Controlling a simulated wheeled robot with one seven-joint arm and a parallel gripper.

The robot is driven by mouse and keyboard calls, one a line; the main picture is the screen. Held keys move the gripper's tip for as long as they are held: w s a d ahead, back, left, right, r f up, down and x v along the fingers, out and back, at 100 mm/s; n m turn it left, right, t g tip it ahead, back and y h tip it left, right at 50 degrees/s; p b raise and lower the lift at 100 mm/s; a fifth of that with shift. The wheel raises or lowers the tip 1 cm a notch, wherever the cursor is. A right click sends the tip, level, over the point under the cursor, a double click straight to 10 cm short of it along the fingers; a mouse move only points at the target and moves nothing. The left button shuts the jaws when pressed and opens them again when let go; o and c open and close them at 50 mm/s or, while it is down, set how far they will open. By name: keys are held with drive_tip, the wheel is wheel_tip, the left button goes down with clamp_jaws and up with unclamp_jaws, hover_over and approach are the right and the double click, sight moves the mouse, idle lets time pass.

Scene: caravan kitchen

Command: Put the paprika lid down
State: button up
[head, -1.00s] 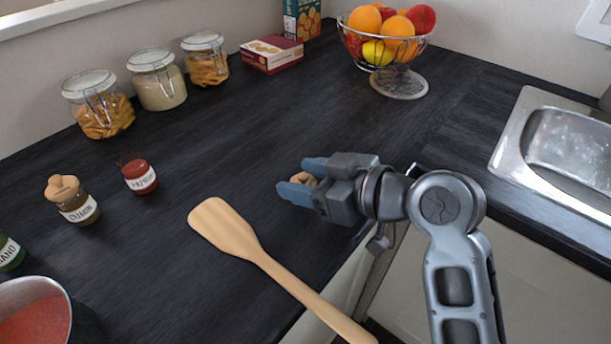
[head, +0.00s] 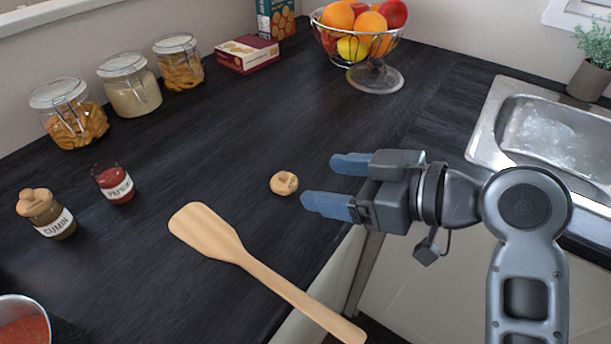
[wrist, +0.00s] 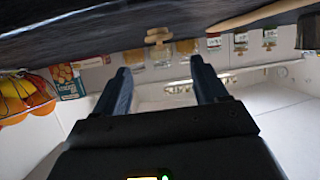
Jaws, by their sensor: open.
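The paprika lid (head: 284,182), a small round wooden lid, lies on the dark counter just left of my gripper's fingertips. It also shows in the wrist view (wrist: 158,37), beyond the fingers. My gripper (head: 326,182) is open and empty, with its blue fingers pointing left toward the lid and apart from it. The paprika jar (head: 116,184) stands open on the counter at the left, with red spice inside.
A wooden spatula (head: 235,248) lies in front of the lid. The cumin jar (head: 47,216) with its lid on stands left of the paprika jar. Glass jars, a box (head: 247,54) and a fruit basket (head: 376,75) stand behind. A sink (head: 490,125) is at right.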

drive_tip(key=shift+v, duration=1.5)
